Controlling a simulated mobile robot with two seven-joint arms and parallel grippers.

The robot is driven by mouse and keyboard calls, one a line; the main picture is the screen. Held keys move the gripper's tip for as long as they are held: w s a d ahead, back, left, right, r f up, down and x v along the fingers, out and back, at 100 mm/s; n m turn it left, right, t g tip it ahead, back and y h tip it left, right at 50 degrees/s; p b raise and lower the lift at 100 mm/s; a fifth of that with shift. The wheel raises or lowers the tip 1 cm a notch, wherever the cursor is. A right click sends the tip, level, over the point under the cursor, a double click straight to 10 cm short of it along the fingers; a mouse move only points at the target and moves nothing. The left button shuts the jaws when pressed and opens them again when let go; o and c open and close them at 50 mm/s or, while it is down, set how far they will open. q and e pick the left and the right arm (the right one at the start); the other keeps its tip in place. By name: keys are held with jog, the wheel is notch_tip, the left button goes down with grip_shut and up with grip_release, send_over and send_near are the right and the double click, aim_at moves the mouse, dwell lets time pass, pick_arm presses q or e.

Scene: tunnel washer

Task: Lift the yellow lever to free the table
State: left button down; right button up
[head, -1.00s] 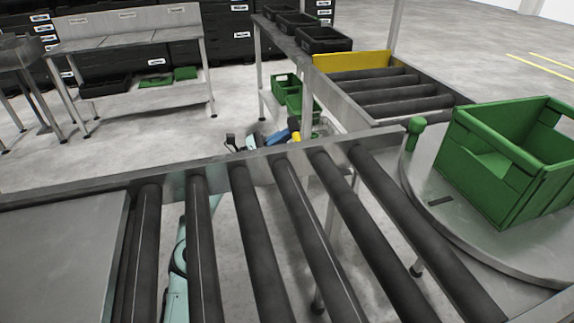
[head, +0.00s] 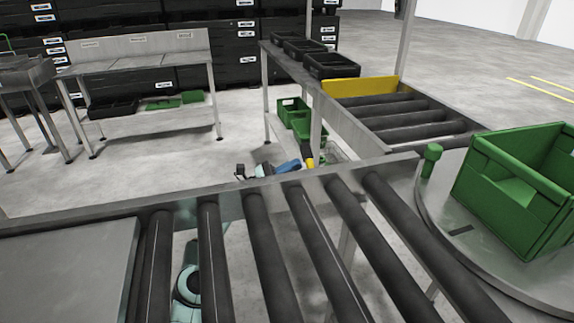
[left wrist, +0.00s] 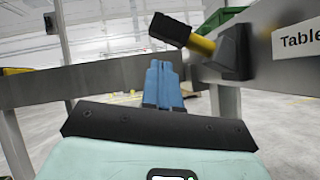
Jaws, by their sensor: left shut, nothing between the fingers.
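The yellow lever (left wrist: 203,46) has a black grip (left wrist: 176,31) and sticks out leftwards from a dark bracket on a metal frame beside a "Table" label (left wrist: 299,39). My left gripper (left wrist: 163,66), with blue fingers, is shut and empty. In the wrist view its tips appear just below the grip; I cannot tell whether they touch it. In the head view the left gripper (head: 293,164) is left of the lever. The round table (head: 462,252) carries a green crate (head: 520,192). My right gripper is out of view.
The conveyor's dark rollers (head: 275,255) and metal rail (head: 120,211) lie between the head camera and the lever. A second roller section (head: 410,118) with a yellow plate (head: 358,86) stands behind. Green crates (head: 300,120) sit on a low shelf. Floor is open at left.

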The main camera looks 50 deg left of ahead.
pick_arm(q)
jog(key=w+a+b+v, duration=0.1)
jog(key=b+v, duration=0.1)
jog(key=v, duration=0.8)
jog(key=shift+s+a+f, duration=0.2)
jog(key=shift+a+f, duration=0.05)
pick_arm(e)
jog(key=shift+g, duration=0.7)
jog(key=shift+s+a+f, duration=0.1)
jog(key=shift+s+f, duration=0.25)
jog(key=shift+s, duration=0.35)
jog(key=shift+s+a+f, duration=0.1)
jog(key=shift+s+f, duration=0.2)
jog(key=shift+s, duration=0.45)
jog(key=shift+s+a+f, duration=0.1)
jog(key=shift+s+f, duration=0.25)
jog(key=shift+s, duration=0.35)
